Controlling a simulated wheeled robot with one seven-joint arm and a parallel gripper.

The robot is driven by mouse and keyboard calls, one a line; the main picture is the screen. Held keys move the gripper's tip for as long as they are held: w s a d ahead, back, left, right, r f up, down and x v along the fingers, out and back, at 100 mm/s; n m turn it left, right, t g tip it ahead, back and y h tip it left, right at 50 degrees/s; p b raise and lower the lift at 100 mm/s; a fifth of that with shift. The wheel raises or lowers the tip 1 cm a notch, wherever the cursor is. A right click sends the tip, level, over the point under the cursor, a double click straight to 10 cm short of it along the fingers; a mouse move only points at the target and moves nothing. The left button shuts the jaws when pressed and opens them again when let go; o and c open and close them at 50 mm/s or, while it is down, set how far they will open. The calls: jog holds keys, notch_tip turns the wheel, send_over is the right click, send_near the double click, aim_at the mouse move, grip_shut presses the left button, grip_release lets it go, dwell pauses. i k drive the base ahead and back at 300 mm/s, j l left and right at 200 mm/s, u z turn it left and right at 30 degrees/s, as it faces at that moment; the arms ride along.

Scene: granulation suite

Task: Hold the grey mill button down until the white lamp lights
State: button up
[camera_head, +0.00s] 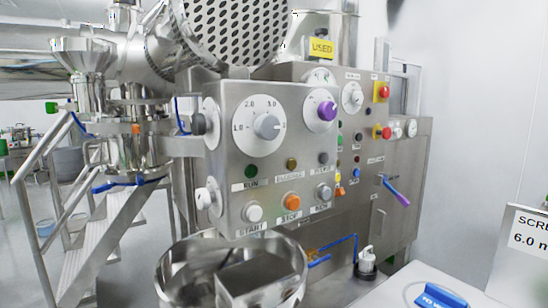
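A steel control panel (223,140) stands in the middle of the head view. In its lower row are a white button (253,213) marked START, an orange button (292,202) marked STOP, and a grey button (324,192) at the right, its label too small to read surely. The row above holds a dark green lamp (251,171) marked RUN, an olive lamp (291,164) and a greyish lamp (323,158) above the grey button. None of these looks lit. No lamp shows clear white. My gripper is not in view, and nothing touches the buttons.
Two dials, grey-knobbed (267,127) and purple-knobbed (327,111), sit higher on the panel. A steel bowl (172,268) stands below it. A second panel (402,160) with a purple-handled lever (397,192) is behind right. A sign (520,250) and blue object (440,297) are at lower right.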

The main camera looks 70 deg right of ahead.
aim_at(324, 194)
jog(key=z, duration=2.25)
jog(key=k+j, duration=0.1)
jog(key=j, duration=0.2)
